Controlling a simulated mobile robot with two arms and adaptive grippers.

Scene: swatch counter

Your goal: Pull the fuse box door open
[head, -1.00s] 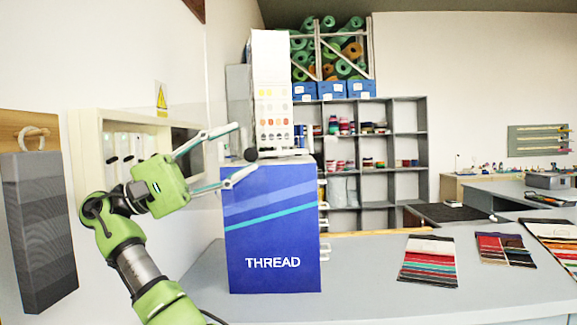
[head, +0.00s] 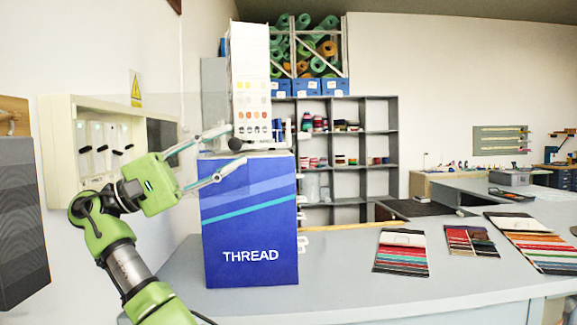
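The fuse box (head: 60,150) is a cream case on the left wall, with white switches with black levers inside. A faint clear pane (head: 200,108), seemingly its door, stretches from the case towards the thread box. A black knob (head: 235,144) sits near the pane's right end; I cannot tell clearly how they join.
A blue THREAD box (head: 250,225) stands on the grey counter (head: 340,275) behind the fingertips, with a colour-chart stand (head: 251,85) above it. A dark grey panel (head: 20,220) hangs at far left. Fabric swatches (head: 402,251) lie to the right.

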